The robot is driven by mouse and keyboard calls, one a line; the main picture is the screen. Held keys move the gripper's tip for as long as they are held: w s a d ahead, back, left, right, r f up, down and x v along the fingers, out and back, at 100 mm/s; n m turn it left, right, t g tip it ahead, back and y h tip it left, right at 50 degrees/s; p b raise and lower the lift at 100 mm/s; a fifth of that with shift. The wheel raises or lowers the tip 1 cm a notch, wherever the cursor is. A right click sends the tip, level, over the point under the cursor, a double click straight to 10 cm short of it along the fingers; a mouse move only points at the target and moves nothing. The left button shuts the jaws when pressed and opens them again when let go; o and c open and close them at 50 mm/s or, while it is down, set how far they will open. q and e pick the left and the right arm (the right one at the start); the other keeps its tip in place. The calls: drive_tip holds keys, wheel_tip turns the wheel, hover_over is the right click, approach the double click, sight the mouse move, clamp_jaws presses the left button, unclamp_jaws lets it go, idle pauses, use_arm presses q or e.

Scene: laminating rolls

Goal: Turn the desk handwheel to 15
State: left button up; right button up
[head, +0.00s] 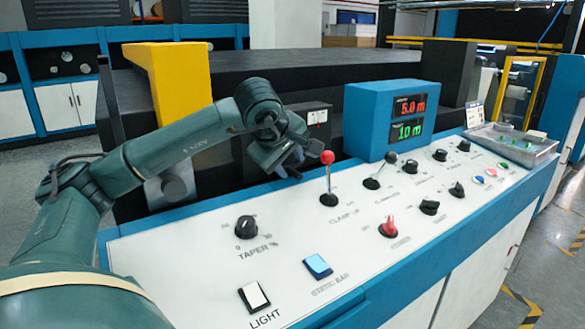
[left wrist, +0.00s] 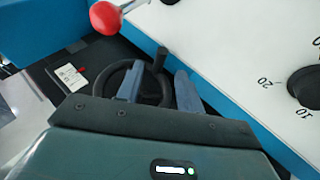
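The black handwheel (left wrist: 150,88) shows in the left wrist view beside the desk's blue edge, with an upright crank handle (left wrist: 160,60) on its rim. In the head view I cannot make it out behind my left gripper (head: 292,170). In the wrist view the two fingers of my left gripper (left wrist: 160,85) are spread apart over the wheel, with the handle showing between them and gaps on both sides. Whether they touch it I cannot tell. The display box (head: 378,118) shows a red 5.0 m and a green 10 m. My right gripper is out of view.
A red-balled lever (head: 327,158) stands close to the left gripper and also shows in the left wrist view (left wrist: 105,17). The taper knob (head: 246,228) is nearer on the white panel (head: 200,255). Several other knobs and a black lever (head: 390,158) lie to the right.

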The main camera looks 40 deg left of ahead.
use_arm(q)
drive_tip(key=v, duration=0.9)
drive_tip(key=shift+s+r, duration=0.15)
drive_tip(key=shift+r, duration=0.05)
drive_tip(key=shift+p, duration=0.3)
